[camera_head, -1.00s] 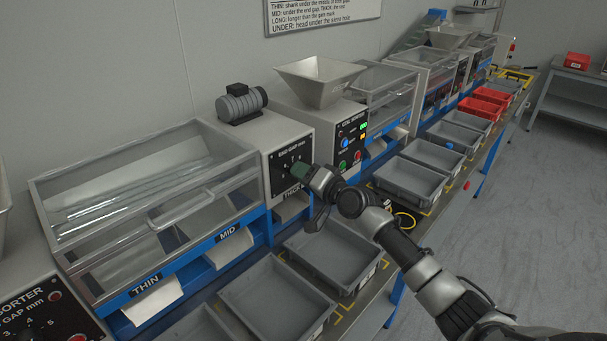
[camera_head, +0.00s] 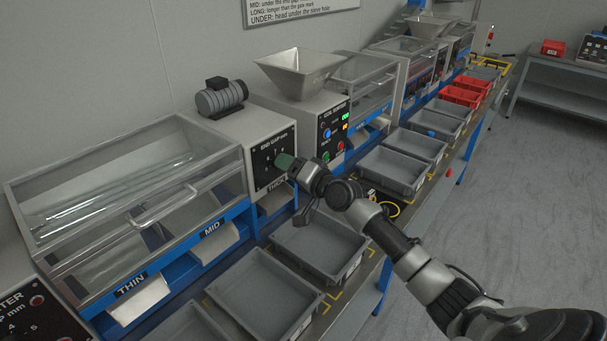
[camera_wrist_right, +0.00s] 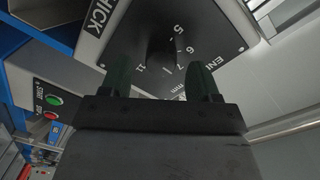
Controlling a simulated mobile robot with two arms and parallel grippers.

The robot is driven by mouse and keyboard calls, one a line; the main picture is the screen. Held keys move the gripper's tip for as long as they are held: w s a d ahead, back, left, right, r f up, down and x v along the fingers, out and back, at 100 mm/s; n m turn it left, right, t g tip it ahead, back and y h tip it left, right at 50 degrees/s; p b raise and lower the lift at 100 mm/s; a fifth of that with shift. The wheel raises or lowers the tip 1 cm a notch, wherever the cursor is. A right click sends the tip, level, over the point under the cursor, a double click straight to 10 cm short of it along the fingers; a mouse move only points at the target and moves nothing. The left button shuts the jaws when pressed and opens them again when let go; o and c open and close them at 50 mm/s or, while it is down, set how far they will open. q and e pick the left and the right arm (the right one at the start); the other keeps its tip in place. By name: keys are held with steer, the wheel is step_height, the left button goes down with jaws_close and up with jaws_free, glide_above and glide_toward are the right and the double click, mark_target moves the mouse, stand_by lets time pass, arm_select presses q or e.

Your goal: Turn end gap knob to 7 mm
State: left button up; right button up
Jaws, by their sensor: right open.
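The end gap panel (camera_head: 264,158) is a black plate on the grey housing above the THICK label. In the right wrist view the panel (camera_wrist_right: 212,30) shows the numbers 5, 6, 7 and 11. A dark knob (camera_wrist_right: 155,50) shows at the dial's middle, close ahead of the fingers; its pointer is too dark to read. My right gripper (camera_head: 287,162) is at the panel's face and hides part of the dial. In the wrist view its two green fingers (camera_wrist_right: 160,84) are apart, with nothing between them. My left gripper is out of view.
Grey bins (camera_head: 318,268) stand along the bench below the arm. A clear-lidded sorter (camera_head: 120,195) with THIN and MID chutes is at the left. A panel with lit buttons (camera_head: 333,130) stands just right of the dial.

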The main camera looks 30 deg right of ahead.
steer(key=v, duration=0.9)
steer(key=shift+s+d, duration=0.15)
steer(key=shift+s, duration=0.2)
